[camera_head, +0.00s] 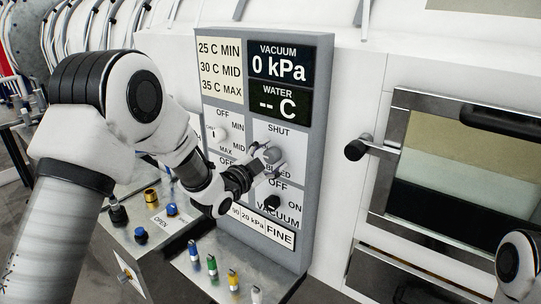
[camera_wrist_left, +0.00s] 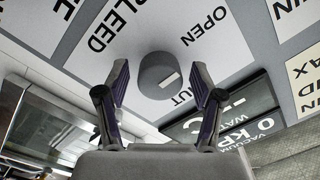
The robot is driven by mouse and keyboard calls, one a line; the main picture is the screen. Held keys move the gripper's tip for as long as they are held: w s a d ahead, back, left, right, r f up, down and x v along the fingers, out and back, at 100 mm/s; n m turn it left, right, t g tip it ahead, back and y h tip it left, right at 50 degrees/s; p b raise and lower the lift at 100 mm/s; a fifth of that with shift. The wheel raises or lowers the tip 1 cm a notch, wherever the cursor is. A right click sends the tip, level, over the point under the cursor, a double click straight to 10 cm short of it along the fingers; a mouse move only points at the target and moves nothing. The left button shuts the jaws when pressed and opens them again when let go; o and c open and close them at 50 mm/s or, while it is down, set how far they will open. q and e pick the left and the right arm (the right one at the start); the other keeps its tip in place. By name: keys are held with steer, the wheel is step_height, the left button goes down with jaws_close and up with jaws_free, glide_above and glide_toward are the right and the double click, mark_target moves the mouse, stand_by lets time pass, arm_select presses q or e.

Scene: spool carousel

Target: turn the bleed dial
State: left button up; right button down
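The bleed dial (camera_head: 272,155) is a grey round knob on the upright control panel, below the SHUT label. In the left wrist view the dial (camera_wrist_left: 159,75) shows a white mark on its face, on the side towards the SHUT lettering. My left gripper (camera_head: 258,162) is at the panel in front of the dial and partly covers it and the label beneath. In the left wrist view my left gripper (camera_wrist_left: 160,72) is open, one finger on each side of the dial, with visible gaps. My right gripper is out of view; only part of my right arm shows at the lower right.
The panel carries a vacuum display (camera_head: 278,65) reading 0 kPa and a black vacuum switch (camera_head: 271,202) below the dial. A white temperature knob (camera_head: 216,134) sits to its left. A steel-framed window door (camera_head: 390,165) is at right. Coloured valves (camera_head: 212,265) stand below.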

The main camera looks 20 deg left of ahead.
arm_select(q)
steer(key=c, duration=0.9)
steer(key=shift+c, duration=0.2)
